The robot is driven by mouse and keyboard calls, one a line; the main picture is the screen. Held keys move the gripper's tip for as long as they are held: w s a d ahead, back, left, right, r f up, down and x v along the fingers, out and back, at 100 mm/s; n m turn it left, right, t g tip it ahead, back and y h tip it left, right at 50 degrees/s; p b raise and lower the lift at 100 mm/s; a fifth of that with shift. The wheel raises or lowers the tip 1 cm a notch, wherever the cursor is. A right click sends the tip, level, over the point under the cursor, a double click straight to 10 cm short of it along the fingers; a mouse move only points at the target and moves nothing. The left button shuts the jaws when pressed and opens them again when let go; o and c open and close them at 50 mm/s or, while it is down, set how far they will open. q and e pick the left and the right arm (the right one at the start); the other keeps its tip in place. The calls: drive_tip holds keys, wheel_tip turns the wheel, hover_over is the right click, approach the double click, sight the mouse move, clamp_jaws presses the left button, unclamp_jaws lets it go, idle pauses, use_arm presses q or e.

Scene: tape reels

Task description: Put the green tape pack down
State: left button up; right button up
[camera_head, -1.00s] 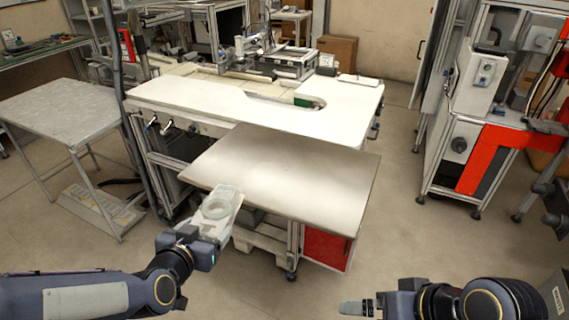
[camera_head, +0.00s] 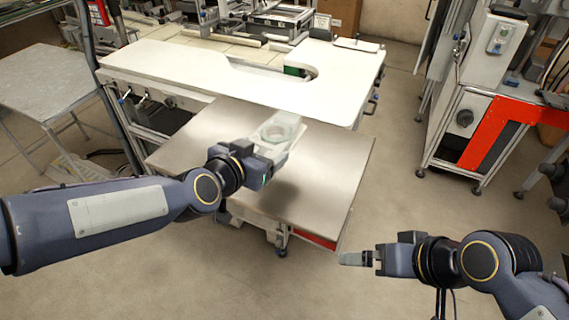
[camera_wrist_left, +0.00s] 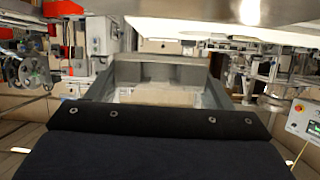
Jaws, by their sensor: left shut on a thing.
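My left gripper (camera_head: 272,153) is shut on a pale grey-green, flat tape pack (camera_head: 281,126) with a round opening. It holds the pack above the bare steel tabletop (camera_head: 325,170), with a dark shadow on the tabletop below. In the left wrist view, the grey gripper parts (camera_wrist_left: 160,72) frame a pale surface; I cannot tell there how the pack is gripped. My right gripper (camera_head: 360,258) is to the right of the tabletop's front corner, over the floor. It looks empty, but its finger gap is not clear.
A white worktop (camera_head: 200,80) with a curved cutout adjoins the steel tabletop behind. A small green thing (camera_head: 293,70) shows in the cutout. A grey side table (camera_head: 45,80) stands at left, and a red-and-white machine stand (camera_head: 470,135) at right. The steel tabletop's right part is clear.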

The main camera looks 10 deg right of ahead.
use_arm(q)
hover_over(286, 177)
drive_tip(key=f, duration=0.6)
drive_tip(key=shift+s+a+b, duration=0.1)
drive_tip(key=shift+a+b, duration=0.15)
drive_tip(key=shift+b, duration=0.05)
drive_tip(key=shift+d+f, duration=0.3)
drive_tip(key=shift+f, duration=1.7)
drive_tip(key=shift+b, duration=0.3)
drive_tip(key=shift+f, duration=0.2)
drive_tip(key=o, duration=1.1)
drive_tip(key=shift+r, duration=0.1)
